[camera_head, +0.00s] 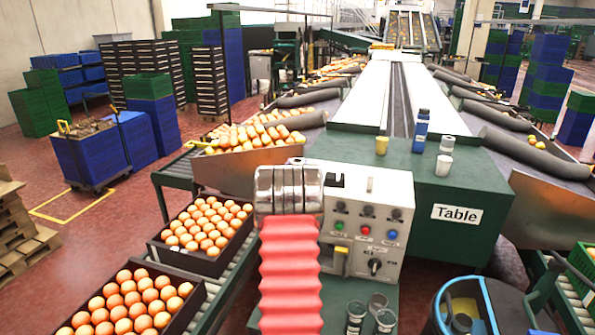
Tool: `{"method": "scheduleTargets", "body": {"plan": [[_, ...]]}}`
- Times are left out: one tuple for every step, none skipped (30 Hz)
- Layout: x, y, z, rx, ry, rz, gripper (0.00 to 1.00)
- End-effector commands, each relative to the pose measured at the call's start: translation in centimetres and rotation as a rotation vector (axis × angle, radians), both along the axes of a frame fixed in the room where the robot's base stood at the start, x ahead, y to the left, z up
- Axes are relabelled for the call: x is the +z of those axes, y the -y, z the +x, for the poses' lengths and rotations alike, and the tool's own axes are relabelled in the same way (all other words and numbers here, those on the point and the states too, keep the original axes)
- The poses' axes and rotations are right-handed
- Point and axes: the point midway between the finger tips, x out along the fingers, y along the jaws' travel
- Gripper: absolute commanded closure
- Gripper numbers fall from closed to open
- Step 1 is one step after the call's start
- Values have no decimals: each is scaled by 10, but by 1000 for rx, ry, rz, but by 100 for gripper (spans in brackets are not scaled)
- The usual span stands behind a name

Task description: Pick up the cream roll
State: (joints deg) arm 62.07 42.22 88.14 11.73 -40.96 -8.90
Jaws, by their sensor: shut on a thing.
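I cannot make out a cream roll anywhere in the head camera view. My arm rises from the bottom centre, with a red ribbed sleeve and a silver ringed joint at its top. My gripper does not show; the joint may hide it. Behind the arm, a green table (473,187) with a "Table" sign holds a blue bottle with a white label (421,126), a white container with a grey cap (445,156) and a small yellow cup (382,146).
A control panel (384,196) with coloured buttons stands just behind my arm. Black-sided trays of oranges (207,222) sit on rollers at left. Several glass cups (356,315) stand low in front. A blue round container (462,306) is at lower right. Red floor (105,232) lies open at left.

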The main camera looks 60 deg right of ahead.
Motion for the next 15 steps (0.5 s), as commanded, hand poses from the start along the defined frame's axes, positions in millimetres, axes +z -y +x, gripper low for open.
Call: {"method": "scheduleTargets", "body": {"plan": [[0,0,0,0,0,0,83],[0,0,0,0,0,0,83],[1,0,0,0,0,0,83],[1,0,0,0,0,-1,83],[3,0,0,0,0,-1,83],[5,0,0,0,0,-1,83],[7,0,0,0,1,-2,83],[9,0,0,0,1,-2,83],[13,0,0,0,1,-3,83],[17,0,0,0,1,-3,83],[21,0,0,0,1,-3,83],[28,0,0,0,1,-3,83],[33,0,0,0,1,-4,83],[38,0,0,0,1,-4,83],[45,0,0,0,2,-3,83]]}}
